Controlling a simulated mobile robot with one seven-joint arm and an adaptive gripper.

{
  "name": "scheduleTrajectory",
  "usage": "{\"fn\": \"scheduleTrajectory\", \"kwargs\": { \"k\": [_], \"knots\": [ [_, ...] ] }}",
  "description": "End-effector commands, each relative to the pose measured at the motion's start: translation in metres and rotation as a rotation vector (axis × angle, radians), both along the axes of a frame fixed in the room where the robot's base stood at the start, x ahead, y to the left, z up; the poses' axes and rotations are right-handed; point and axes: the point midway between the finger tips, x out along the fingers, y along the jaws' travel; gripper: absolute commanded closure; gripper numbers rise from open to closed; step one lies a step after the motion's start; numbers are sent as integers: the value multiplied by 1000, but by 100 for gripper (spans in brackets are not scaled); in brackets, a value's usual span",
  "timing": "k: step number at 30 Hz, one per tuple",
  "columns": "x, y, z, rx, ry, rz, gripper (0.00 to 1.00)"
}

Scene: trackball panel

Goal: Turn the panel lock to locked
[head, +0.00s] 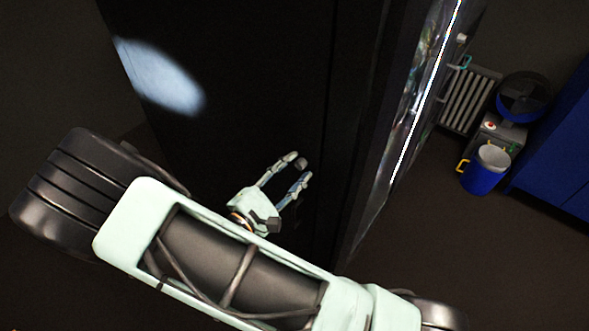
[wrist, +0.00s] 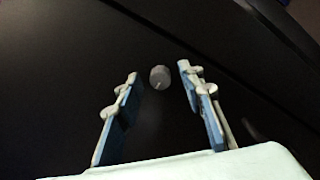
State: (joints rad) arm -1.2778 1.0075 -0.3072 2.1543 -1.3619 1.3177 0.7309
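The panel lock is a small round grey knob (wrist: 159,77) on a dark panel (wrist: 60,60). In the wrist view it shows beyond and between my fingertips, with a thin light mark on its face. In the head view the knob (head: 300,164) shows as a small grey shape at the fingertips of my gripper (head: 298,167). My gripper also shows in the wrist view (wrist: 158,72), its two fingers open on either side of the knob's line. I see gaps between the fingers and the knob there. I cannot tell the exact depth between fingertips and knob.
The dark cabinet side (head: 250,60) fills the middle of the head view, with a bright reflection at its upper left. A lit glassy front (head: 415,100) runs along its right edge. A blue mug-like container (head: 481,179) and a blue cabinet (head: 560,150) stand at the right.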

Motion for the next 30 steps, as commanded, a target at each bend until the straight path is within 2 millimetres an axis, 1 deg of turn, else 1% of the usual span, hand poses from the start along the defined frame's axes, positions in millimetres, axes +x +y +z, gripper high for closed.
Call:
{"fn": "scheduleTrajectory", "kwargs": {
  "k": [5, 12, 14, 15, 23, 30],
  "knots": [
    [0, 0, 0, 0, 0, 0, 65],
    [0, 0, 0, 0, 0, 0, 92],
    [0, 0, 0, 0, 0, 0, 98],
    [0, 0, 0, 0, 0, 0, 100],
    [0, 0, 0, -14, 11, 0, 100],
    [0, 1, 2, -94, 73, 0, 100]
  ]
}}
